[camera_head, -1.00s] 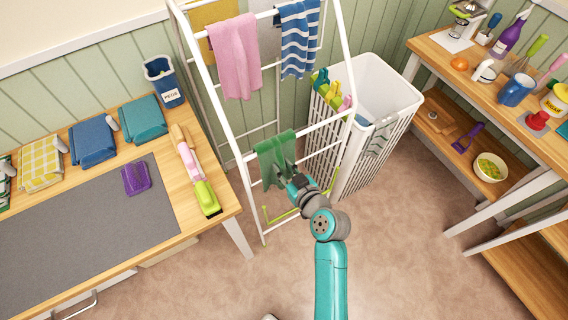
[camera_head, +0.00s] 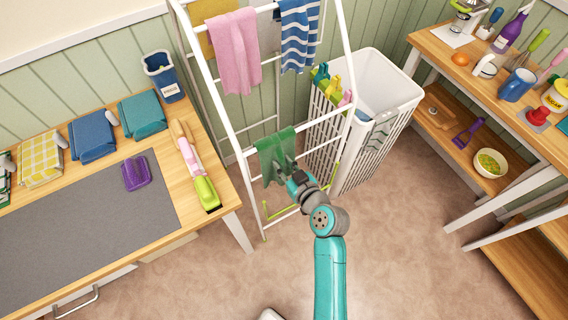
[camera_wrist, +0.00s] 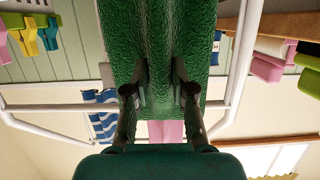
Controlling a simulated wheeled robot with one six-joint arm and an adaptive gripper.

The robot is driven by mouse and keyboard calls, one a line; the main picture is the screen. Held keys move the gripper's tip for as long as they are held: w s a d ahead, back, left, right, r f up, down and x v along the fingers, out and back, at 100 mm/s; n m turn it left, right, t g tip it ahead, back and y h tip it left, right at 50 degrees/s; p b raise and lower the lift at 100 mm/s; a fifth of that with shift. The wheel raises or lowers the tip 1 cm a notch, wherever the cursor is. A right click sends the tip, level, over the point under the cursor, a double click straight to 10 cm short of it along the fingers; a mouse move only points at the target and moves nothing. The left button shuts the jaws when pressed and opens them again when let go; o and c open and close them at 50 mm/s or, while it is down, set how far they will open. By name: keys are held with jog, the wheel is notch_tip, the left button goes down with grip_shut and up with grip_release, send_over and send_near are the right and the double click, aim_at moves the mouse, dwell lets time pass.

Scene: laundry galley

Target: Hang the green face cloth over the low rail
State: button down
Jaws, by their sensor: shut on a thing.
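The green face cloth (camera_head: 271,160) is at the low front rail (camera_head: 325,123) of the white drying rack. Its top edge lies at rail height and appears to pass over the rail, with the rest hanging below. My gripper (camera_head: 287,174) is shut on the lower right part of the cloth, on the near side of the rack. In the wrist view my gripper (camera_wrist: 160,95) pinches the green cloth (camera_wrist: 160,30) into folds between its fingers. A white rail (camera_wrist: 60,107) crosses behind the cloth there. The far side of the cloth is hidden.
A pink towel (camera_head: 237,50) and a blue striped towel (camera_head: 298,38) hang higher on the rack. A white hamper (camera_head: 400,82) with pegs clipped to its rim stands close right. A wooden counter (camera_head: 205,150) is left, shelves (camera_head: 440,55) right. Floor in front is open.

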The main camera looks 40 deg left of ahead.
jog(key=shift+f, duration=0.35)
dwell(0.3)
jog(key=c, duration=0.9)
grip_release()
jog(key=v, duration=0.8)
dwell(0.5)
